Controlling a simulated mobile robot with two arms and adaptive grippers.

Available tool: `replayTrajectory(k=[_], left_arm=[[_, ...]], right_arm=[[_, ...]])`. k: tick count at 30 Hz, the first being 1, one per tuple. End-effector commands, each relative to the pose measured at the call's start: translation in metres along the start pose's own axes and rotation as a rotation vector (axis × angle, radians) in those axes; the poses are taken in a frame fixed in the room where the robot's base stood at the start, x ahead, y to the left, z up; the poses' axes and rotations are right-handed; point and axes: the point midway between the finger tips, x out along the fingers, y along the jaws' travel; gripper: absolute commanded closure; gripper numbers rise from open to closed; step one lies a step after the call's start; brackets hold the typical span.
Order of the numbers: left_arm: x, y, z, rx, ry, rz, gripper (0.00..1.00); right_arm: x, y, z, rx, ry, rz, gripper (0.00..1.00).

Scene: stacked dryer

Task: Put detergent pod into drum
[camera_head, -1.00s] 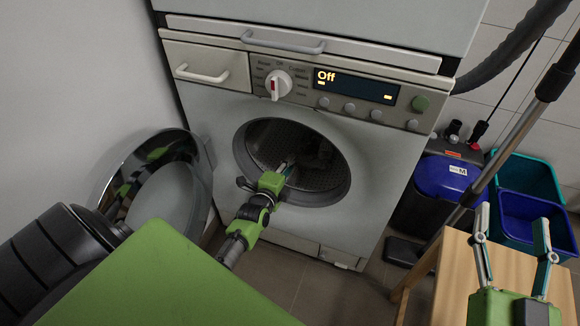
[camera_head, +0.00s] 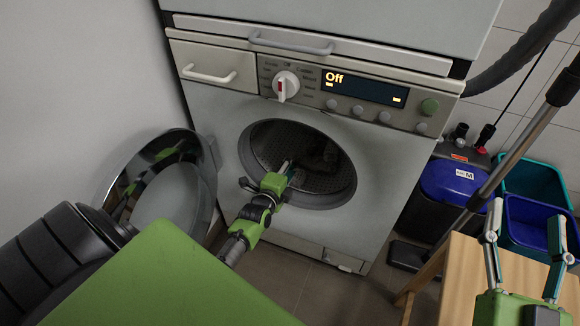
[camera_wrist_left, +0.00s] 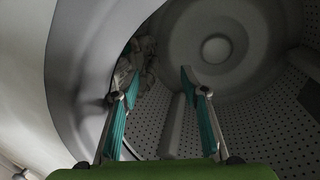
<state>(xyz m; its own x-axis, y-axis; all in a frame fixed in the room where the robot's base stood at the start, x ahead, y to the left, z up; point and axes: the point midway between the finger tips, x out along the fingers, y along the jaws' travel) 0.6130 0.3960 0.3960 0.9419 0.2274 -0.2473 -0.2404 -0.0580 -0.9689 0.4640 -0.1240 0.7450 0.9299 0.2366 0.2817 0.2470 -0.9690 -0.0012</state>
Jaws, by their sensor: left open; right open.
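The washing machine (camera_head: 375,165) has its round door (camera_head: 165,185) swung open to the left. Its drum (camera_head: 285,135) is exposed, and the perforated wall (camera_wrist_left: 265,115) shows in the left wrist view. My left gripper (camera_head: 287,167) is at the drum opening with its fingers reaching inside. In the left wrist view my left gripper (camera_wrist_left: 158,82) has its fingers apart with nothing between them. Crumpled cloth (camera_wrist_left: 148,62) lies in the drum beyond the left finger. My right gripper (camera_head: 525,212) is open and empty at the lower right. I cannot make out a detergent pod.
A wooden table (camera_head: 455,285) stands at the lower right under my right gripper. Blue and teal bins (camera_head: 535,215), a vacuum cleaner (camera_head: 455,185) and its metal tube (camera_head: 510,150) stand right of the machine. The display (camera_head: 362,88) reads "Off".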

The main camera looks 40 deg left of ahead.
Motion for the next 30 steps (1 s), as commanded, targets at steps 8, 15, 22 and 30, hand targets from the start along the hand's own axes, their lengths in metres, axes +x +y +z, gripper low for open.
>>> replayTrajectory(k=[8,15,22,30], left_arm=[[-0.024,0.002,0.0,0.001,0.001,0.001,0.59],[-0.075,0.002,0.0,0.001,0.0,0.002,0.59],[-0.11,0.001,0.0,0.001,0.0,0.001,0.59],[-0.12,0.0,0.0,-0.001,0.0,-0.001,0.59]], right_arm=[[0.0,0.0,0.0,0.0,-0.001,-0.001,0.45],[0.0,0.0,0.0,0.0,0.0,-0.001,0.45],[0.0,0.0,0.0,0.0,0.0,-0.001,0.45],[0.0,0.0,0.0,0.0,0.0,0.0,0.45]])
